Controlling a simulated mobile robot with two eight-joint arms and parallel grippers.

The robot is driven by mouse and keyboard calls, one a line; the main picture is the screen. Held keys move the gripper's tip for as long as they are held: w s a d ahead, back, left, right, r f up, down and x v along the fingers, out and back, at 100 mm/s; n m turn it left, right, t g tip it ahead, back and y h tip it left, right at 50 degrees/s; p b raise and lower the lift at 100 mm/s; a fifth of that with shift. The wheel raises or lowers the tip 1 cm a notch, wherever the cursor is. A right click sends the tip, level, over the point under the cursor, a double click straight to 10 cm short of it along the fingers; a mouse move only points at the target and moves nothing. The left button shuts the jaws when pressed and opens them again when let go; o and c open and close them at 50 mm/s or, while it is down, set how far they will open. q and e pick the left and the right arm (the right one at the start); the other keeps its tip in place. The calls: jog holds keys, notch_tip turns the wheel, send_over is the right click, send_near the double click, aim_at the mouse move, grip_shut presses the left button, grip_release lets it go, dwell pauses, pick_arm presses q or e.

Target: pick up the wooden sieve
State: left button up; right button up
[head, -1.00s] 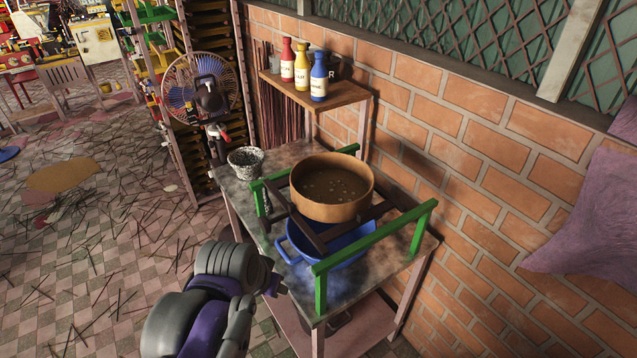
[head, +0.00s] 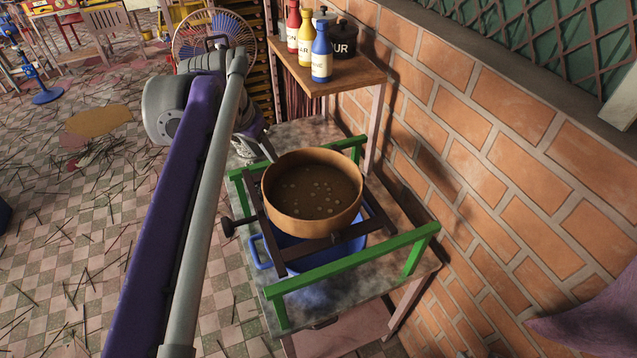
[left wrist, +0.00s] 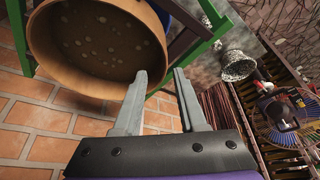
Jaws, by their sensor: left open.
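The wooden sieve (head: 312,222) is a round, tan tub with a brown, hole-dotted bottom. It rests on dark bars across a green frame (head: 352,262), over a blue basin (head: 345,250). My left gripper (head: 270,154) is at the sieve's far left rim, partly hidden by my own arm. In the left wrist view my left gripper (left wrist: 160,74) is open, with nothing gripped between its fingers. The sieve (left wrist: 92,48) fills the upper left there, its rim close to the fingertips. I cannot tell whether they touch. My right gripper is not in view.
A speckled pot (left wrist: 237,65) stands beside the frame. A wooden shelf (head: 340,78) holds red, yellow and blue bottles (head: 321,55) and a dark jar (head: 343,42). A brick wall (head: 480,130) closes the right side. A fan (head: 190,40) stands at the back left.

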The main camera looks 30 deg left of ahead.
aim_at(272, 167)
pick_arm(q)
jog(key=x, duration=0.3)
jog(key=shift+s+f, duration=0.2)
jog(key=shift+f, duration=0.1)
jog(key=x, duration=0.5)
jog(key=shift+w+a+f, duration=0.2)
jog(key=shift+w+f, duration=0.05)
jog(key=shift+w, duration=0.1)
jog(key=shift+c, duration=0.2)
grip_shut()
dwell(0.6)
